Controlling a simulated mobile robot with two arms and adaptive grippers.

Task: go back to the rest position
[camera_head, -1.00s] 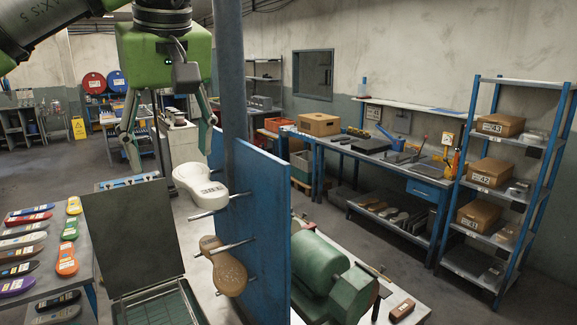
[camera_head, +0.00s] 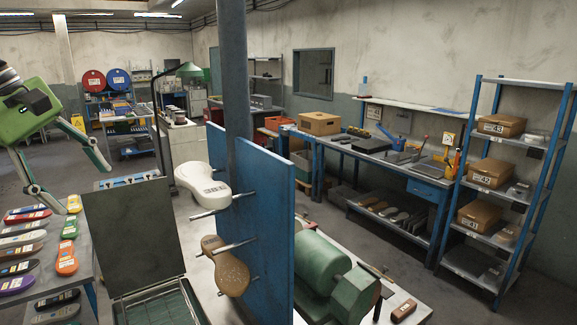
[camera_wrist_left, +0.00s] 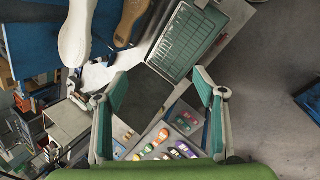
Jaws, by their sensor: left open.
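My left gripper (camera_head: 72,168) is at the left edge of the head view, above the table with the coloured soles. Its green body and two spread fingers show, and nothing is between them. In the left wrist view the open fingers (camera_wrist_left: 158,100) stand wide apart, with the dark panel and the soles seen beyond them. My right gripper is not in view.
A blue panel (camera_head: 270,210) on a post carries a white sole form (camera_head: 200,182) and a brown one (camera_head: 226,268) on pegs. An upright dark lid (camera_head: 135,235) stands left of it. A shelf rack (camera_head: 484,200) stands at the right.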

